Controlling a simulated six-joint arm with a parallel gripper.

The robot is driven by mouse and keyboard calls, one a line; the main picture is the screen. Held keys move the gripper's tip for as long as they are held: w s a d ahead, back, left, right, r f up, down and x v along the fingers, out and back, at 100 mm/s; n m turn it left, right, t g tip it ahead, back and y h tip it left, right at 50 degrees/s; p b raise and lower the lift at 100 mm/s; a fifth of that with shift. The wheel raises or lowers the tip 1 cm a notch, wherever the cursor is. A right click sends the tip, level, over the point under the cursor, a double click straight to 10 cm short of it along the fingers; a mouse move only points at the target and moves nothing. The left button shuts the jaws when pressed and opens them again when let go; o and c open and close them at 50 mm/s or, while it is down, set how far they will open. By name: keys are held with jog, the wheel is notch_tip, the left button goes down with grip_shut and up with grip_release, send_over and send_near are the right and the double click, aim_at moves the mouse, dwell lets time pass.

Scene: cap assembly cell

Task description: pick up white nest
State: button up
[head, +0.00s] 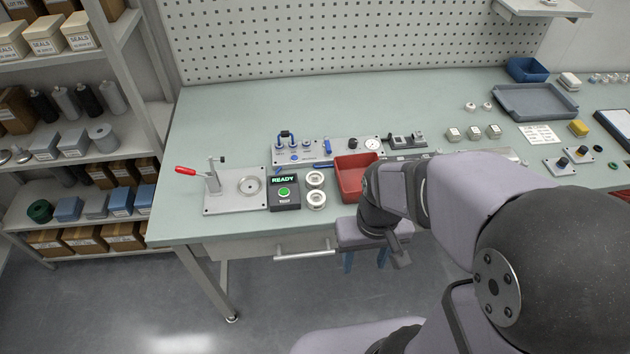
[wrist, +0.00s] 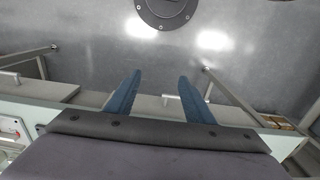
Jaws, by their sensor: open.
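Two white ring-shaped pieces with round openings stand one behind the other on the bench, the rear ring (head: 316,180) and the front ring (head: 317,199). Either could be the white nest; I cannot tell which. My gripper (head: 366,260) hangs in front of the bench edge, to the right of the rings and apart from them, pointing down. In the wrist view, my gripper (wrist: 159,82) shows two blue fingers spread apart with nothing between them. The rings are not visible in that view.
A black READY box (head: 285,194) with a green button sits just left of the rings. A red bin (head: 352,178) stands to their right. A plate with a red-handled clamp (head: 220,203) is farther left. A grey panel (head: 318,152) lies behind. The bench's back left is clear.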

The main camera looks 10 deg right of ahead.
jog(key=w+a+r+n+p, duration=0.1)
jog(key=w, duration=0.6)
jog(key=w+a+r+n+p, duration=0.1)
jog(key=w+a+r+p, duration=0.1)
jog(key=w, duration=0.6)
jog(key=n+t+p, duration=0.1)
jog(key=t, duration=0.1)
send_near(315, 180)
jog(key=shift+d+f, duration=0.2)
jog(key=shift+d, duration=0.05)
jog(key=shift+y, duration=0.3)
jog(key=shift+w+a+f+p, duration=0.1)
jog(key=shift+w+f+p, duration=0.15)
jog(key=shift+f+p, duration=0.7)
jog(key=shift+w+a+f+p, duration=0.1)
jog(key=shift+w+f+p, duration=0.25)
jog(key=shift+f, duration=1.15)
jog(key=shift+w+f+p, duration=0.15)
jog(key=shift+f+p, duration=0.6)
jog(key=shift+f, duration=0.45)
jog(key=c, duration=0.8)
